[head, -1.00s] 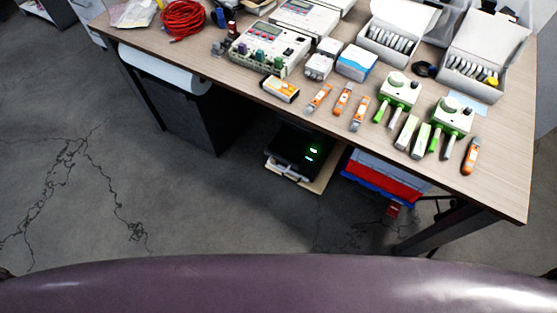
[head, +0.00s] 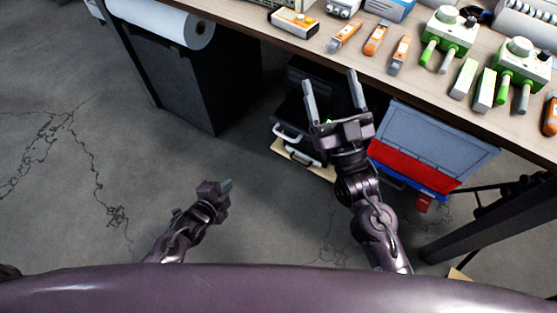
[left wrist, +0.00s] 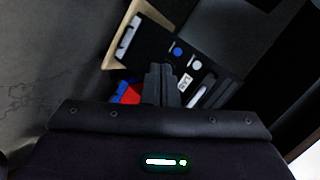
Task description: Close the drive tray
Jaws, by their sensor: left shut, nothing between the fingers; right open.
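A black drive unit (head: 312,74) stands on a wooden board under the table. A black tray part with a pale handle (head: 290,134) juts from its near side; how far it is out is unclear, since my right gripper (head: 333,91) covers part of the unit. That gripper is open and empty, fingers pointing up the picture. My left gripper (head: 226,185) is shut and empty, left of the unit and apart from it. In the left wrist view the shut left fingers (left wrist: 160,72) point toward the unit's dark face, with a blue button (left wrist: 177,51) and silver handles.
The table edge (head: 410,84) hangs over the unit, with tools and green-white devices on top. A blue and red bin (head: 430,145) stands right of the unit. A dark cabinet (head: 200,85) with a white roll (head: 165,22) is at left. The floor at left is clear.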

